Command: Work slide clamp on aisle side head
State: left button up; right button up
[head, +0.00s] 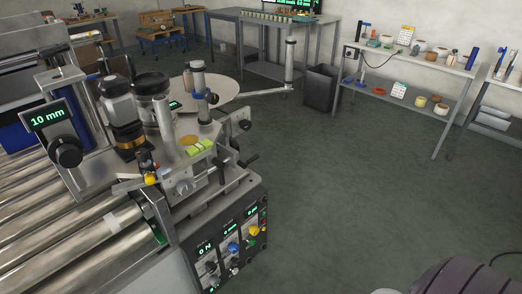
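The labeller head on the aisle side (190,160) stands at the right end of the roller bed. It carries metal posts, a yellow-green block (200,147) and a bracket. Dark handles stick out on its right, an upper one (241,125) and a lower one (248,160). A yellow-tipped fitting (150,179) sits at its front left. I cannot tell which of these is the slide clamp, or whether it is locked or loose. Neither of my grippers is in view.
A control box (225,240) with green displays and coloured knobs is below the head. A "10 mm" display (48,116) stands over the rollers (60,235). A round disc (215,92) is behind. Open floor (350,190) lies right, with a bin (322,88) and shelves (420,105) beyond.

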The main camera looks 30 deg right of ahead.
aim_at(243, 165)
jog(key=z, duration=0.95)
